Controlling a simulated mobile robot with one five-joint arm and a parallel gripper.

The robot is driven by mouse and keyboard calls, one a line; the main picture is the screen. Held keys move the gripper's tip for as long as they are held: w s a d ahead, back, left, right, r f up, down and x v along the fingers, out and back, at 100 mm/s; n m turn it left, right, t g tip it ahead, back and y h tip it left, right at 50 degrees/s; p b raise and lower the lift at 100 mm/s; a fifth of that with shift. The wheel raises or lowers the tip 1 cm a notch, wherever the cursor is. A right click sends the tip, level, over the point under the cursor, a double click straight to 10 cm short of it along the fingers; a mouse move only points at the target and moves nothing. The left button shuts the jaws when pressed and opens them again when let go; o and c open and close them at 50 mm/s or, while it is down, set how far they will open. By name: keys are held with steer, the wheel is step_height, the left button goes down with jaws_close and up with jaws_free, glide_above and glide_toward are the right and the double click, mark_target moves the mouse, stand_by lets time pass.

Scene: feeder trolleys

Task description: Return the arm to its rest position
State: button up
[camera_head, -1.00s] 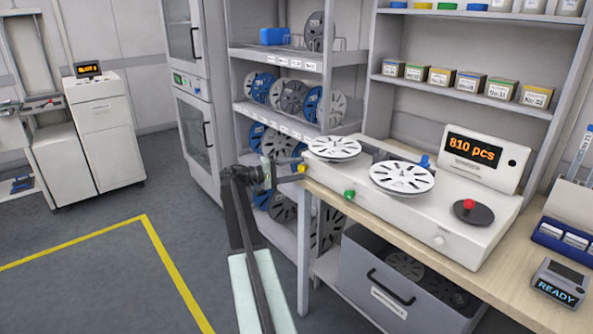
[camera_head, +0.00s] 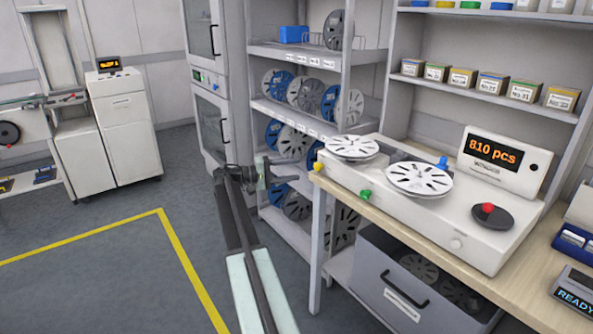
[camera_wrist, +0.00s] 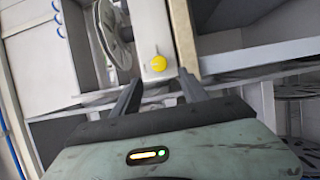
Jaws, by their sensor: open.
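My arm (camera_head: 240,235) reaches forward from the bottom of the head view, left of the workbench (camera_head: 362,206). My gripper (camera_head: 278,168) is at its far end, in front of the reel shelves and apart from the bench edge. In the wrist view my gripper (camera_wrist: 160,88) shows two dark fingers spread apart with nothing between them. Beyond the fingers a yellow knob (camera_wrist: 158,64) sits on the end of the white reel counter, which also shows in the head view (camera_head: 440,215).
Shelves with blue and grey reels (camera_head: 312,98) stand behind my gripper. Two white reels (camera_head: 418,180) lie on the counter. A grey drawer bin (camera_head: 405,290) is under the bench. Open floor (camera_head: 100,235) with a yellow line (camera_head: 185,260) lies to the left.

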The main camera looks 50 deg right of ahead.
steer(key=w+a+f+n+t, duration=0.25)
steer(key=w+a, duration=0.25)
steer(key=a, duration=0.6)
steer(key=w+a+f+n+t, duration=0.1)
steer(key=w+a+f+t, duration=0.15)
steer(key=w+a, duration=0.55)
steer(key=s+a+f+n+t+y, duration=0.2)
steer(key=s+a+f+y, duration=0.3)
steer(key=a, duration=1)
steer(key=s+a+f+n+t+y, duration=0.1)
steer(key=s+a+f+t+y, duration=0.25)
steer(key=a+f, duration=0.8)
steer(key=s+a+f+n+t+y, duration=0.1)
steer(key=s+a+f+n+y, duration=0.3)
steer(key=a, duration=1.5)
step_height(320, 180, up, 22)
steer(key=w+m+y+p, duration=0.1)
steer(key=m+p, duration=0.1)
steer(key=p, duration=1.8)
steer(key=shift+w+d+f, duration=0.2)
steer(key=shift+f, duration=0.05)
